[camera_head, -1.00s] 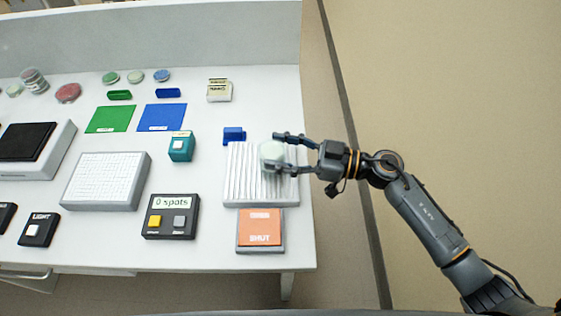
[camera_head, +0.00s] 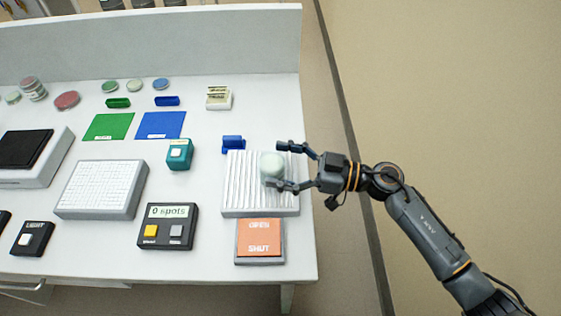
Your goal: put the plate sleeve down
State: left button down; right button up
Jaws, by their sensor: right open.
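My right gripper (camera_head: 278,166) is open, coming in from the right. One finger is beyond the sleeve and one is on its near side, partly covering its lower edge. I cannot tell whether either finger touches it. My left gripper is not in view.
An orange OPEN/SHUT pad (camera_head: 260,238) lies in front of the ribbed pad. A blue holder (camera_head: 233,143) sits behind it. A spot counter (camera_head: 167,226) and a teal box (camera_head: 179,154) stand left. The bench's right edge is close; beyond is open floor.

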jog(key=shift+d+r, duration=0.1)
jog(key=shift+r, duration=0.1)
jog(key=b+v, duration=0.2)
jog(key=v, duration=0.9)
jog(key=shift+d, duration=0.4)
jog(key=shift+s, duration=0.1)
